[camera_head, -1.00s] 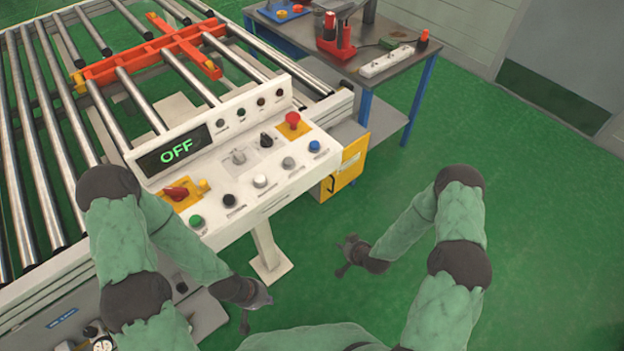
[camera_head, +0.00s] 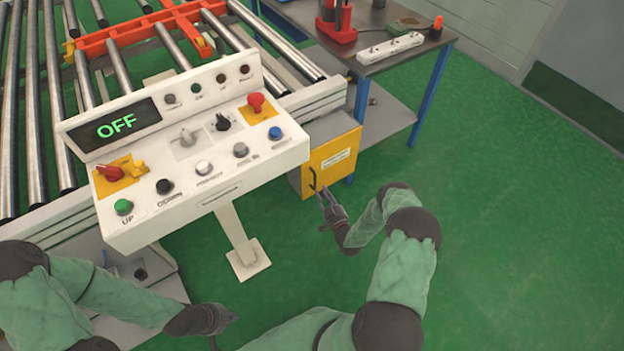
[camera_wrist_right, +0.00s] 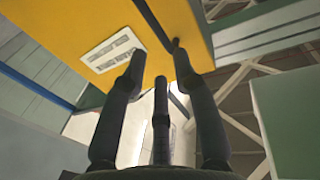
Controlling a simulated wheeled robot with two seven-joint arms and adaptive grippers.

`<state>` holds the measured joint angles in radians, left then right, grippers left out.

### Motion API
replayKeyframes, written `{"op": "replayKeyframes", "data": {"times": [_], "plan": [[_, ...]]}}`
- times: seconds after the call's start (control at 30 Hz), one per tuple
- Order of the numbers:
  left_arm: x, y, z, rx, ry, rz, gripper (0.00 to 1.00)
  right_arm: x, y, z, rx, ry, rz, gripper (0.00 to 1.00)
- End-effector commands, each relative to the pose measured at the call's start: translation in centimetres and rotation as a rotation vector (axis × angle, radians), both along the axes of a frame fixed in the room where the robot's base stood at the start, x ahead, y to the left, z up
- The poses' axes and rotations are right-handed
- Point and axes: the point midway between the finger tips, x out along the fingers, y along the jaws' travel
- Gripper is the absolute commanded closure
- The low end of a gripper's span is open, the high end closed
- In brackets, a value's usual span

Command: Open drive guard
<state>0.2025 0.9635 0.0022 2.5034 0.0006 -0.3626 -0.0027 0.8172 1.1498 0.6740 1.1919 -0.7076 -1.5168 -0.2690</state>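The drive guard (camera_head: 335,160) is a yellow panel with a white label and a black handle (camera_head: 313,181) at its left side. It is closed on the cabinet below the conveyor, right of the control panel. My right gripper (camera_head: 327,198) is at the handle, just below and right of it. In the right wrist view the fingers (camera_wrist_right: 160,70) are spread, with the yellow guard (camera_wrist_right: 80,28) beyond them and the dark handle (camera_wrist_right: 153,22) near the right finger. Contact cannot be told. My left gripper (camera_head: 222,328) is low in the head view, away from the guard; its fingers are unclear.
The white control panel (camera_head: 230,172), reading OFF, stands left of the guard on a post with a foot plate (camera_head: 248,260). A metal table (camera_head: 400,62) with a power strip (camera_head: 390,48) stands behind. The green floor (camera_head: 500,220) on the right is clear.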

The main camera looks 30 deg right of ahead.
Motion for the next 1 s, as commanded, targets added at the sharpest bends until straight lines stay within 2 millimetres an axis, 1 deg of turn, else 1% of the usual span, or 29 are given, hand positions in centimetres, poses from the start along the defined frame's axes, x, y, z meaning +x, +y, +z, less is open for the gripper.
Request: {"op": "replayKeyframes", "data": {"times": [0.03,0.2,0.4,0.6,0.9,0.93,0.97,1.0], "plan": [[0.0,0.0,-0.6,0.000,0.000,0.000,1.00,1.0,0.0,-0.1,-0.002,-0.004,0.003,0.71],[0.0,0.0,-1.7,0.000,0.000,0.000,1.00,4.1,-0.4,-0.3,-0.001,-0.001,0.002,0.71],[0.0,0.0,-2.7,0.000,0.000,0.000,1.00,7.0,-0.7,-0.2,0.000,0.000,0.001,0.71],[0.0,0.0,-3.1,0.000,0.000,0.000,1.00,8.4,-1.0,-0.1,0.000,0.001,0.000,0.71],[0.0,0.0,-3.1,0.000,0.000,0.000,1.00,8.7,-1.0,0.0,0.001,0.002,0.000,0.71],[0.0,0.0,-3.1,0.000,0.000,0.000,1.00,8.7,-1.0,0.0,0.001,0.002,0.000,0.74],[0.0,0.0,-3.1,0.000,0.000,0.000,1.00,8.6,-1.0,0.0,0.001,0.002,0.000,0.82],[0.0,0.0,-3.1,0.000,0.000,0.000,1.00,8.6,-1.0,0.0,0.001,0.002,0.000,0.93]]}}
